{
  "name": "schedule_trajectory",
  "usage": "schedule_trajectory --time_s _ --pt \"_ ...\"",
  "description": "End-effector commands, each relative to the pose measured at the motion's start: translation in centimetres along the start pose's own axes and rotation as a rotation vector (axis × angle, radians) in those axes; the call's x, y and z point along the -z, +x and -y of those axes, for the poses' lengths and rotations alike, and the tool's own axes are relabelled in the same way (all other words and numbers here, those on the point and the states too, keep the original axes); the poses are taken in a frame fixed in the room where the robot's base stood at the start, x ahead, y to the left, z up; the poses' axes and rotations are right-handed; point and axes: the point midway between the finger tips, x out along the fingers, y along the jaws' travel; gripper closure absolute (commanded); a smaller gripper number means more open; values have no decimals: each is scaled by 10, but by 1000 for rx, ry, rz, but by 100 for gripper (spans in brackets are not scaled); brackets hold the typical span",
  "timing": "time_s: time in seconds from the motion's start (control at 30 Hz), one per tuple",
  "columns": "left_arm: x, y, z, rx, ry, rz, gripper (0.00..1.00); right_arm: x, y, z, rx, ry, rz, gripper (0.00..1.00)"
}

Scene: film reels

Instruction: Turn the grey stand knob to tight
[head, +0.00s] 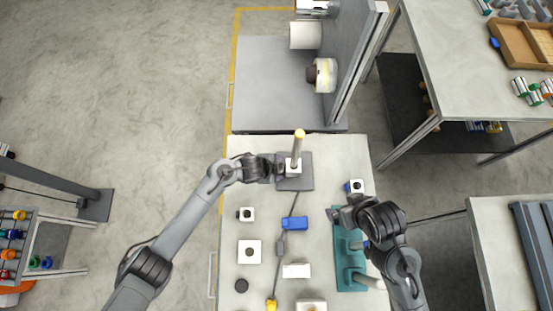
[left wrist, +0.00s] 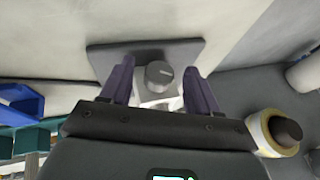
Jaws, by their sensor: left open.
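The stand has a dark grey square base plate (head: 306,183), a white block (head: 294,164) and an upright post with a yellow top (head: 299,136). My left gripper (head: 279,168) is at the left side of the white block. In the left wrist view the round grey knob (left wrist: 159,74) sits between the two open fingers, with visible gaps on both sides. The white block shows partly behind the knob, and the base plate (left wrist: 110,58) lies beyond. Any tight marking is too small to read. My right gripper (head: 343,214) is over the teal fixture, its fingers unclear.
The white table holds a blue block (head: 295,223), white blocks with dark knobs (head: 249,252), a black disc (head: 241,285) and a teal fixture (head: 344,250). A grey panel with a yellow-white reel (head: 325,75) stands behind.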

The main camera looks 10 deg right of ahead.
Motion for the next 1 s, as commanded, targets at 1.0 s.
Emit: schedule_trajectory --time_s 1.0 --pt "-1 -106 0 0 -1 1 39 8 -27 -2 -5 -6 1 0"
